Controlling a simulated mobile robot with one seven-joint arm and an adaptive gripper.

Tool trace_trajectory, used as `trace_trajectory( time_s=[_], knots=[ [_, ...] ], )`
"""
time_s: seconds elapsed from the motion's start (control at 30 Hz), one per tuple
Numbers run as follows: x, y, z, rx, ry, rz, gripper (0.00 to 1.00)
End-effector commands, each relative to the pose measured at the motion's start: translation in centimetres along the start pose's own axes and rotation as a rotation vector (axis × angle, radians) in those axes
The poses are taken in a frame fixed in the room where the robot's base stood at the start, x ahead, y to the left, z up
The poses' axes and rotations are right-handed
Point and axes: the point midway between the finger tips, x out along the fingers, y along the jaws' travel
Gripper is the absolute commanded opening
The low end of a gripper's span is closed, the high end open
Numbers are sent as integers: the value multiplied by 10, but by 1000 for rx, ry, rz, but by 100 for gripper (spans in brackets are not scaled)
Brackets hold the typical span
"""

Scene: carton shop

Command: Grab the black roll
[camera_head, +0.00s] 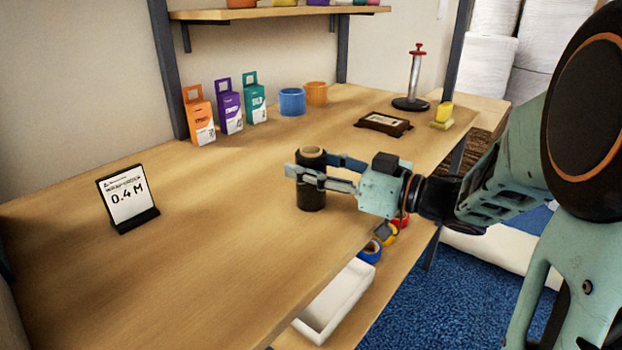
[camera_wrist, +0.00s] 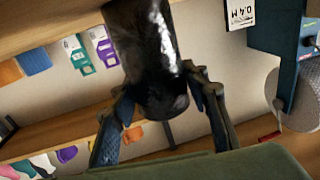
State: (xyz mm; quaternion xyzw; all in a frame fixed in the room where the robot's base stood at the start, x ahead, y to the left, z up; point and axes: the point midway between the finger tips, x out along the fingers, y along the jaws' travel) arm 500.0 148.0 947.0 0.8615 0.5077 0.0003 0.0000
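The black roll (camera_head: 311,194) stands upright on the wooden workbench, with a tan core showing at its top. My gripper (camera_head: 312,170) reaches in from the right with one finger in front of the roll and the other behind it. In the wrist view the roll (camera_wrist: 150,50) is dark and glossy and lies between the two fingers of my gripper (camera_wrist: 160,88). The fingertips are close to its sides. I cannot tell whether they press on it.
A 0.4 M sign (camera_head: 128,199) stands at the left. Orange, purple and teal boxes (camera_head: 229,107) and blue and orange rolls (camera_head: 292,101) stand at the back. A dark tray (camera_head: 384,123) and a dispenser stand (camera_head: 412,95) are farther right. The bench's left half is mostly clear.

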Motion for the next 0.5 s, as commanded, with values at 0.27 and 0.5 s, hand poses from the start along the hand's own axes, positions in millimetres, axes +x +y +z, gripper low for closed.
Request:
trace_trajectory(
  time_s=[0.27,0.5],
  knots=[
    [0,0,0,0,0,0,9],
    [0,0,0,0,1,0,9]
  ],
)
